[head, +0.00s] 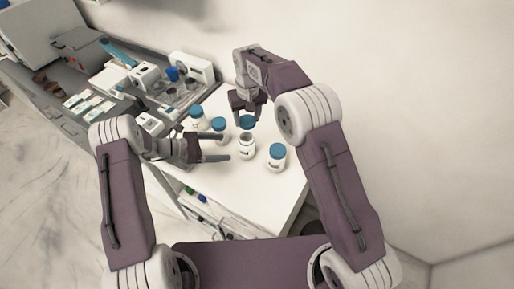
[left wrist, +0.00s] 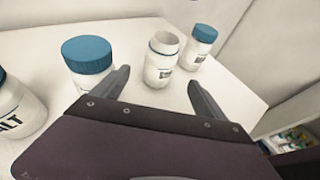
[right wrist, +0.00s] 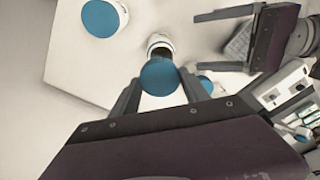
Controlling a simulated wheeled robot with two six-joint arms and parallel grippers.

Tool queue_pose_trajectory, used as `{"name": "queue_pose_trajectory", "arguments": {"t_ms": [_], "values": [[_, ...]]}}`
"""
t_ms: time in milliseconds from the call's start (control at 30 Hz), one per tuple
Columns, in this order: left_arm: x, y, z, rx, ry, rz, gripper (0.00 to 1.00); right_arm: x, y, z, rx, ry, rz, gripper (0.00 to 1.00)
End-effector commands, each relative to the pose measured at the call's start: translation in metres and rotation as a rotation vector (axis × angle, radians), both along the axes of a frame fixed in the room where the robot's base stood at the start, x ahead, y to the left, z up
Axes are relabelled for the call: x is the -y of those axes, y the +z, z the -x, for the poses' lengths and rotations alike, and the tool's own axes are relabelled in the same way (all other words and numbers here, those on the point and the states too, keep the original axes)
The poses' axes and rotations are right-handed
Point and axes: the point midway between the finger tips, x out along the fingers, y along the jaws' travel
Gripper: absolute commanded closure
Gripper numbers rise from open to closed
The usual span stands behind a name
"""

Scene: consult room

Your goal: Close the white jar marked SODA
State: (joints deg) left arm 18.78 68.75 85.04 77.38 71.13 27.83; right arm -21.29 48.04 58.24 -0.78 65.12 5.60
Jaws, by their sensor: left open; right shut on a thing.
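An open white jar (head: 246,149) without a lid stands upright on the white table; its label is too small to read. It also shows in the left wrist view (left wrist: 160,70), beyond and between the fingertips. My left gripper (head: 226,147) is open, its fingers pointing at the jar from the left and apart from it. My right gripper (right wrist: 160,80) is shut on a blue lid (right wrist: 163,77). In the head view the lid (head: 247,121) appears just behind the open jar's mouth. In the right wrist view it partly hides the jar (right wrist: 159,42).
Closed white jars with blue lids stand to the right (head: 277,158) and left (head: 218,127) of the open jar, with another (head: 196,118) farther left. One reads "ALT" (left wrist: 12,115). A tray of items (head: 178,92) lies at the back left. A wall rises behind the table.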

Motion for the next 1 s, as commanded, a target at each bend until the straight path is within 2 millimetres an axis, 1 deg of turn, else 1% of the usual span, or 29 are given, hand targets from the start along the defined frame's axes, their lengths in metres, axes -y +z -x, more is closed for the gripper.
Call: {"name": "queue_pose_trajectory", "arguments": {"t_ms": [267,367,467,800,1000], "values": [[0.000,0.000,0.000,0.000,0.000,0.000,0.17,0.000,0.000,0.000,0.000,0.001,0.000,0.84],[0.005,-0.002,-0.001,0.001,-0.001,0.000,0.17,0.000,0.000,0.000,0.000,0.000,0.000,0.84],[0.018,-0.008,-0.005,-0.001,-0.003,-0.001,0.17,0.000,0.000,0.000,0.000,0.000,0.000,0.84],[0.077,-0.034,-0.021,0.001,-0.005,-0.002,0.17,0.000,0.000,0.000,0.000,0.000,0.000,0.84],[0.100,-0.044,-0.028,0.000,-0.003,-0.002,0.17,0.000,0.000,0.000,0.000,-0.001,0.000,0.84]]}}
